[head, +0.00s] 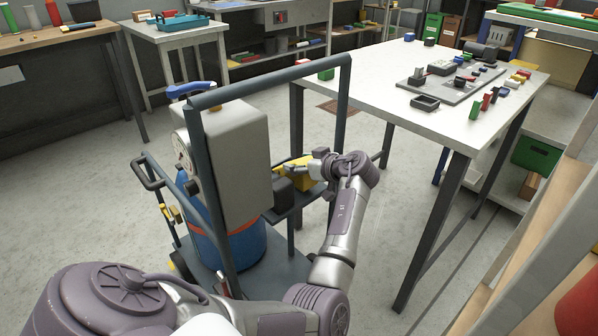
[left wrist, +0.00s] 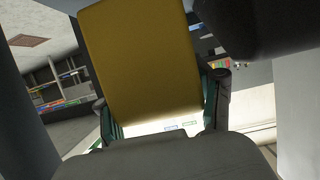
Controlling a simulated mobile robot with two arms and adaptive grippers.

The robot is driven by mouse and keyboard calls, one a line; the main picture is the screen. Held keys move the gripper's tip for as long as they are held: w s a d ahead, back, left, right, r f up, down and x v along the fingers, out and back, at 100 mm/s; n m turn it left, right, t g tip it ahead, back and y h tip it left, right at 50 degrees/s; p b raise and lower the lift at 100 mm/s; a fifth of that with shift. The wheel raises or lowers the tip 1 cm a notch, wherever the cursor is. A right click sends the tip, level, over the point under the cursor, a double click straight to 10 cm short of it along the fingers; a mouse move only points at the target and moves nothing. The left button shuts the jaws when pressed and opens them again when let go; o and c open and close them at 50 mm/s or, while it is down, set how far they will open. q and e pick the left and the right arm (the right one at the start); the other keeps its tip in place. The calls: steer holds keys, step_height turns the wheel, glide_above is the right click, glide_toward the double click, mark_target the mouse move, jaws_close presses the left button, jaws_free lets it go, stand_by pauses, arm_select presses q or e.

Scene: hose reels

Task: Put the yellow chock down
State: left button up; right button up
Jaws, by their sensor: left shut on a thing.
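The yellow chock (head: 301,180) is in the grasp of my left gripper (head: 300,168), beside the grey box on the cart in the head view. In the left wrist view the chock (left wrist: 140,62) fills the space between the two fingers, which are shut on it. In the head view it is just above or at the cart's small dark side shelf (head: 306,196); I cannot tell whether they touch. The gripper partly hides the chock. My right gripper is not in view.
The cart's dark upright frame (head: 346,95) stands close around the arm. A blue cylinder (head: 238,245) and a grey box (head: 238,155) are on the cart. A dark block (head: 284,190) is left of the chock. A white table (head: 455,118) with small parts stands to the right.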

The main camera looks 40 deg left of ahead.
arm_select(q)
step_height(320, 180, down, 2)
steer(key=shift+f, duration=0.1)
steer(key=o, duration=1.4)
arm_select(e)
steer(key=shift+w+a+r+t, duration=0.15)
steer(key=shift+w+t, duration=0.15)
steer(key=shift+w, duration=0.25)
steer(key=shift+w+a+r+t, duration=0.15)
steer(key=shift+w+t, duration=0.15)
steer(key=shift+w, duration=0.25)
arm_select(q)
steer(key=shift+d, duration=0.1)
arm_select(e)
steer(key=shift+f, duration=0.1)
arm_select(q)
steer(key=v, duration=0.6)
steer(key=shift+p, duration=0.3)
steer(key=shift+d+r, duration=0.35)
steer(key=shift+d, duration=0.25)
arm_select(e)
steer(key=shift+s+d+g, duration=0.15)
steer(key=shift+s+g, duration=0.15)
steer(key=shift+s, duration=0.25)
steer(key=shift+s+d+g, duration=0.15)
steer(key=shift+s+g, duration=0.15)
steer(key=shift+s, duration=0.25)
arm_select(q)
steer(key=shift+s+f, duration=0.1)
